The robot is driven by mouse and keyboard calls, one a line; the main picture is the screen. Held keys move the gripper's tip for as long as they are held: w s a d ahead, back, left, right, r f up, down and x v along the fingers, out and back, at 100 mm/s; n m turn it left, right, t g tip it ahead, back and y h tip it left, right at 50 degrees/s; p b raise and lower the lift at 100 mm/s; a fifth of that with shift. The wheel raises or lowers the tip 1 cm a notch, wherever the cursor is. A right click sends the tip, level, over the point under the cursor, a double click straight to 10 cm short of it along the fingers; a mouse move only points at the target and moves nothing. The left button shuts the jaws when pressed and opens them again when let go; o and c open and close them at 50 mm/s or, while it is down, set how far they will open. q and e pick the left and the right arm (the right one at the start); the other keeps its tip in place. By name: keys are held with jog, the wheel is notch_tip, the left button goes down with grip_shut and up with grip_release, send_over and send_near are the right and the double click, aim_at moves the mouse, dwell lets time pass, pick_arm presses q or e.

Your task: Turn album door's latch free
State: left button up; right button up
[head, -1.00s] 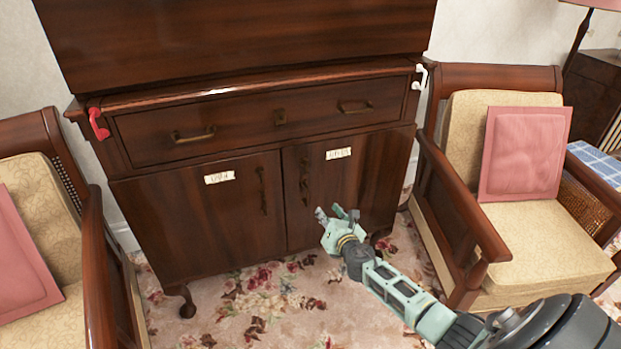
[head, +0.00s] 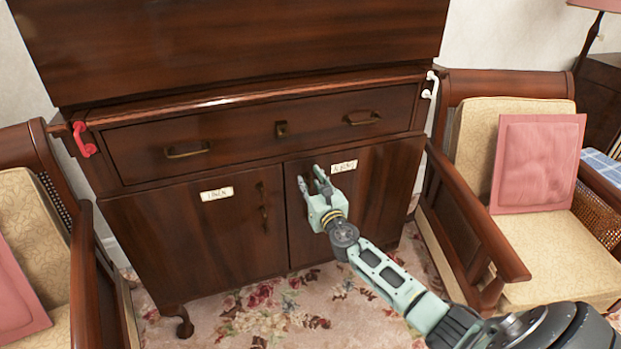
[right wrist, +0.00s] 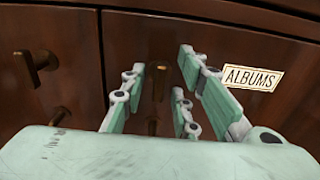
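The album door (head: 378,205) is the right lower door of a dark wood cabinet and is closed. Its white label (head: 343,166) reads ALBUMS in the right wrist view (right wrist: 251,78). My right gripper (head: 311,180) is open and empty, up at the door's left edge. In the right wrist view the small brass latch (right wrist: 158,72) shows between the open fingers, with a brass handle partly hidden below it. Whether the fingers touch the latch I cannot tell. In the head view my gripper hides the latch. My left gripper is not in view.
The left door (head: 180,240) has its own latch (right wrist: 36,65) and handle, close to the left of my right gripper. A drawer (head: 235,140) with brass pulls is above. Armchairs with pink cushions (head: 538,163) flank the cabinet. Flowered carpet lies in front.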

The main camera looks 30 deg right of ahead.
jog(key=shift+s+a+r, duration=0.1)
grip_shut()
